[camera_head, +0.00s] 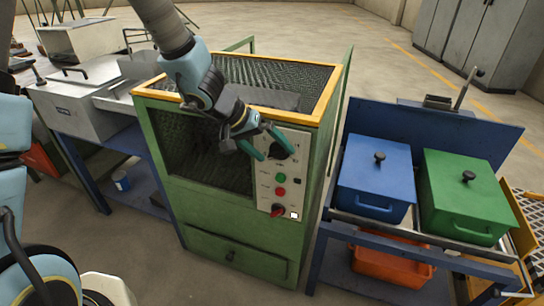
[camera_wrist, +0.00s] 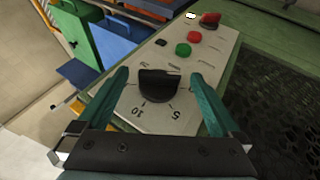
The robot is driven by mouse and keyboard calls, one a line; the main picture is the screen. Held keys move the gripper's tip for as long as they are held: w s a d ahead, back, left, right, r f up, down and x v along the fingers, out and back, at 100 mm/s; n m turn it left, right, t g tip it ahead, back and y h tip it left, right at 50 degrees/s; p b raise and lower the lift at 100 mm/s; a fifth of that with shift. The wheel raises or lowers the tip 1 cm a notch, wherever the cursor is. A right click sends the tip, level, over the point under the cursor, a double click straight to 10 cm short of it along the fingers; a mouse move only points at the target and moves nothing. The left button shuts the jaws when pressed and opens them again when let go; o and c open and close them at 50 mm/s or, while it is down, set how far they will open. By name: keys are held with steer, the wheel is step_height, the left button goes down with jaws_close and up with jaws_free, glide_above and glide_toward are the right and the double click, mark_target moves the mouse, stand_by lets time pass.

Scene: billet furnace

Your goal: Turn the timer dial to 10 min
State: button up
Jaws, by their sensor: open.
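The timer dial (camera_wrist: 160,84) is a black knob on the light control panel (camera_wrist: 130,105) of the green furnace. In the wrist view the marks 10 and 5 show on its near side; I cannot tell where its pointer stands. My gripper (camera_wrist: 160,77) is open, with one teal finger on each side of the dial and a gap between each finger and the knob. In the head view my gripper (camera_head: 274,154) reaches the upper part of the panel (camera_head: 264,190), partly hiding the dial (camera_head: 281,150).
Below the dial on the panel are a red button (camera_head: 281,178), a green button (camera_head: 280,191) and a red switch (camera_head: 277,210). A blue box (camera_head: 375,180) and a green box (camera_head: 465,200) stand on a table at right. A mesh enclosure (camera_head: 205,150) lies left of the panel.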

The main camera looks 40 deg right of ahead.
steer(key=shift+d+f, duration=0.15)
steer(key=shift+f, duration=0.1)
steer(key=c, duration=1.4)
steer(key=shift+s+r+p, duration=0.1)
steer(key=shift+r+p, duration=0.05)
steer(key=shift+p, duration=0.15)
